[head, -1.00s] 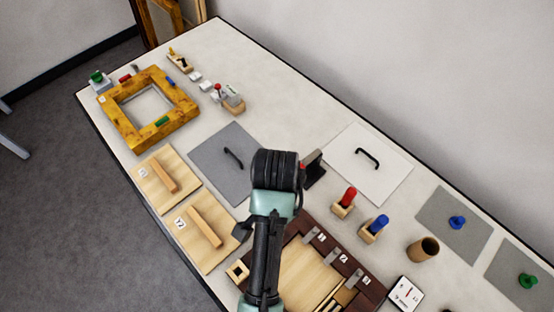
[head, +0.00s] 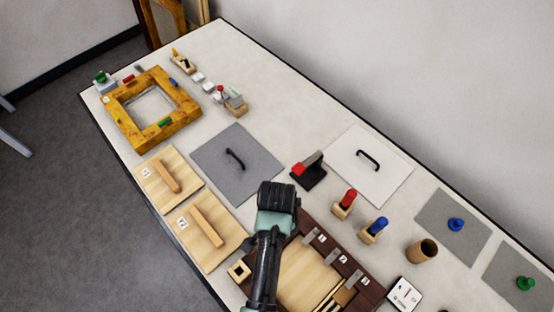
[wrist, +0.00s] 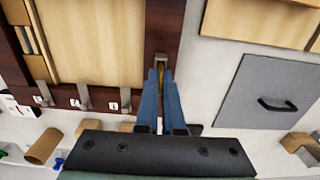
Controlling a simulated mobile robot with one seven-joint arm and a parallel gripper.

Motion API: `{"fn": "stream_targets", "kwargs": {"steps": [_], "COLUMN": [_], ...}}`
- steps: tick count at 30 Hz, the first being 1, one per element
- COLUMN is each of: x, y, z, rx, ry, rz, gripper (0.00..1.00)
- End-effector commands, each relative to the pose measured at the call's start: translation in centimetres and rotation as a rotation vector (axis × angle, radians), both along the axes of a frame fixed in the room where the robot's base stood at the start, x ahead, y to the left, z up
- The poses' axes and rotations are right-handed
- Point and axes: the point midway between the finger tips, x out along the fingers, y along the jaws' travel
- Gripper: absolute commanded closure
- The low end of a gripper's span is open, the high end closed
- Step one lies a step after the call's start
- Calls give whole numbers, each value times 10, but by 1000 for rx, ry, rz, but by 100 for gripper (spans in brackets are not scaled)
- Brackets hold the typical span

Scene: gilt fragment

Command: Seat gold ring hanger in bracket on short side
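My gripper (wrist: 161,76) shows in the wrist view with its two blue fingers close together. A small gold piece, which looks like the ring hanger (wrist: 166,74), is pinched between the fingertips, mostly hidden by them. The tips are at a grey metal bracket (wrist: 162,59) on the short side of the dark wooden frame (wrist: 165,24). I cannot tell whether the hanger touches or sits in the bracket. In the head view my arm hides the fingers, the hanger and that bracket; the frame (head: 373,290) shows beside the arm.
Brackets labelled 1, 2 and 3 (head: 333,256) line the frame's long side. A black stand with a red part (head: 307,171) and red (head: 345,202) and blue (head: 375,229) handled tools stand close by. A grey panel (head: 255,160) with a black handle lies beyond my gripper.

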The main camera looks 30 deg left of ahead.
Motion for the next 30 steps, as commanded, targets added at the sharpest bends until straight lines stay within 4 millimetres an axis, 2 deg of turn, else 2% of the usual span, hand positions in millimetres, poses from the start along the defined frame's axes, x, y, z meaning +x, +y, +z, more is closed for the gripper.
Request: {"fn": "stream_targets", "kwargs": {"steps": [2, 8, 16, 20, 23, 30], "x": [0, 0, 0, 0, 1, 2], "y": [0, 0, 0, 0, 0, 0], "z": [-3, -3, -2, 5, 18, 69], "rx": [0, 0, 0, 0, 1, 2], "ry": [0, 0, 0, 0, -3, -5], "rz": [0, 0, 0, 0, 0, 0], "gripper": [100, 65, 65, 65, 65, 65]}}
